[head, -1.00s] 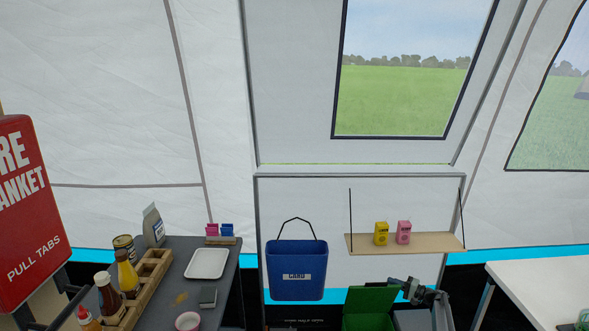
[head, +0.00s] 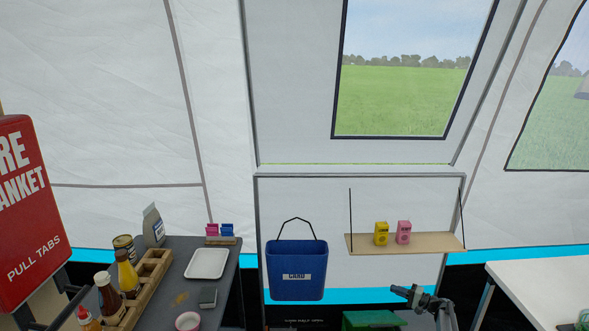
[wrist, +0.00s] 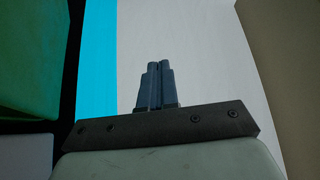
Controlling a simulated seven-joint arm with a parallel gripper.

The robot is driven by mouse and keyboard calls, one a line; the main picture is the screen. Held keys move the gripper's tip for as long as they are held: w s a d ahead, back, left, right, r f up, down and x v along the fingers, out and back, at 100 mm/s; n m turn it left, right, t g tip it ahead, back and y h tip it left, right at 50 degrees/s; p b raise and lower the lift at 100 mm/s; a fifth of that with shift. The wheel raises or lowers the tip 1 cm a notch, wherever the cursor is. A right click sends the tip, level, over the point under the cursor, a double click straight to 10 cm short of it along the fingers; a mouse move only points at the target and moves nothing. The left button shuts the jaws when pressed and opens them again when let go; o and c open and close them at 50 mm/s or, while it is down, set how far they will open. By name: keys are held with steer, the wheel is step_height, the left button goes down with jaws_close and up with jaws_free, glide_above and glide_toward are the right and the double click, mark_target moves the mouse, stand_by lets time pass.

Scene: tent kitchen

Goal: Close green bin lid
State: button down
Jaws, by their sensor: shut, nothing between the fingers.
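The green bin lid (head: 372,317) shows at the bottom edge of the head view, low and nearly flat. The frame cuts off the bin below it, so I cannot tell whether the lid is fully seated. My gripper (head: 396,289) is above and slightly right of the lid, apart from it, with its fingers pointing left. In the wrist view my gripper (wrist: 154,68) is shut and empty, its fingers together. A green surface (wrist: 28,60), part of the bin or its lid, fills the left side there.
A blue bin (head: 297,270) hangs on the tent wall left of the lid. A hanging wooden shelf (head: 420,244) with yellow and pink boxes is above my gripper. A dark table (head: 222,285) with bottles is at left, a white table (head: 545,282) at right.

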stand_by(0.3)
steer(key=d, duration=0.9)
stand_by(0.5)
stand_by(1.1)
